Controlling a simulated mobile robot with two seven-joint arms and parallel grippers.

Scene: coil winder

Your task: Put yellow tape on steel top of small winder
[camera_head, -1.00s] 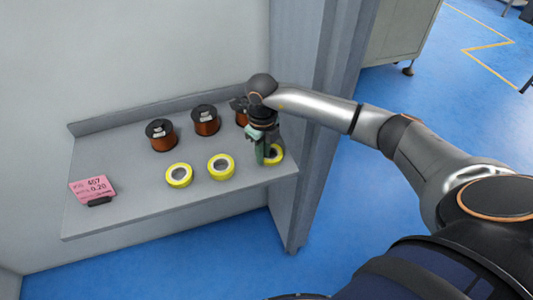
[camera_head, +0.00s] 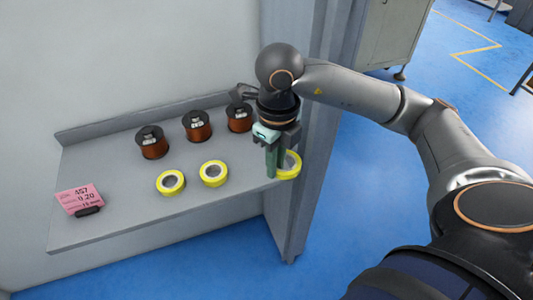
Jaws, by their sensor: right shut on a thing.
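My right gripper (camera_head: 276,163) points down and is shut on a yellow tape roll (camera_head: 292,166). It holds the roll tilted at the right end of the grey shelf, and the roll looks raised above it. Two more yellow tape rolls, one on the left (camera_head: 171,183) and one in the middle (camera_head: 214,174), lie flat on the shelf (camera_head: 120,215). My left gripper is not in view. The small winder and its steel top are not in view.
Copper wire spools, left (camera_head: 152,143), middle (camera_head: 197,127) and right (camera_head: 239,118), stand along the shelf's back. A grey post (camera_head: 290,215) borders the shelf's right. Blue floor lies open beyond.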

